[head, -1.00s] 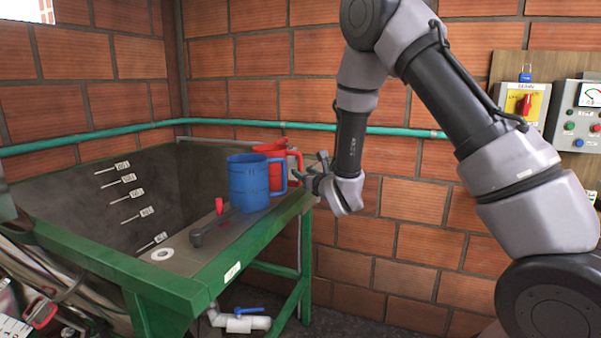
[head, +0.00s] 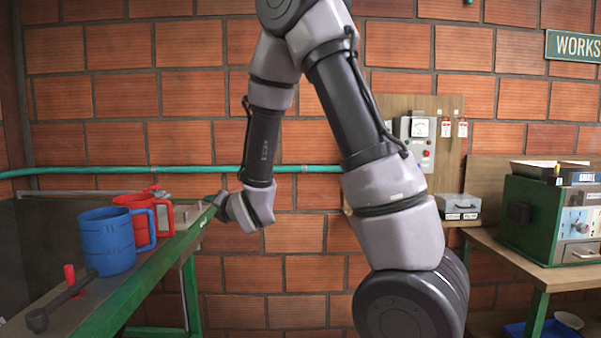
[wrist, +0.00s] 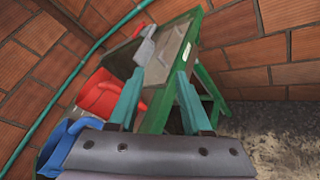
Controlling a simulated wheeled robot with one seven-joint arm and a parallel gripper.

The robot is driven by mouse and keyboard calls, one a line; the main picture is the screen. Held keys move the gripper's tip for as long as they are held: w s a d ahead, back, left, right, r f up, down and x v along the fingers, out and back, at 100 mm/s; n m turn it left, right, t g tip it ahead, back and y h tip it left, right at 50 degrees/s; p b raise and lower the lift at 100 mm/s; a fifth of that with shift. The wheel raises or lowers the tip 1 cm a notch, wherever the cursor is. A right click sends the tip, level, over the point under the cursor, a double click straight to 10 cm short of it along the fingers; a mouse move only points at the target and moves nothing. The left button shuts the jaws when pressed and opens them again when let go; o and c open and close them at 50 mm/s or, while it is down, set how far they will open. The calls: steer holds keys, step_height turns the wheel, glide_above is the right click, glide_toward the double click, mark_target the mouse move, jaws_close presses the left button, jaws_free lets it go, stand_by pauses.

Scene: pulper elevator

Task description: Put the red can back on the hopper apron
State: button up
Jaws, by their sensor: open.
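The red can (head: 140,208) stands upright on the hopper apron (head: 165,262), behind the blue can (head: 106,240). Its handle points right, toward my gripper (head: 214,204). In the wrist view the red can (wrist: 97,98) shows left of my gripper (wrist: 160,78), with the blue can (wrist: 60,143) at lower left. My gripper's teal fingers are spread apart, with nothing seen held between them. In the head view it is by the apron's far right edge, apart from the red can's handle. The blue can partly hides the red can in the head view.
A grey lever (head: 62,304) and a small red knob (head: 70,276) are at the apron's near end. A brick wall with a green pipe (head: 320,169) stands behind. A bench with a green machine (head: 545,222) is at right.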

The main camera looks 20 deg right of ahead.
steer(key=s+d+r+m+g+h, duration=0.1)
steer(key=s+d+r+m+g, duration=0.2)
steer(key=d+m, duration=0.45)
steer(key=s+d+r+m+h, duration=0.1)
steer(key=s+d+r+m, duration=0.4)
steer(key=m, duration=0.5)
steer(key=s+d+r+m+g, duration=0.1)
steer(key=s+r+m+g, duration=0.1)
steer(key=s+m, duration=0.6)
steer(key=s+d+r+m+g, duration=0.2)
steer(key=s+r+m+g, duration=0.1)
steer(key=s+m, duration=0.6)
steer(key=s, duration=0.2)
steer(key=shift+s+d+r, duration=0.15)
steer(key=shift+s+d, duration=0.1)
steer(key=shift+s, duration=0.1)
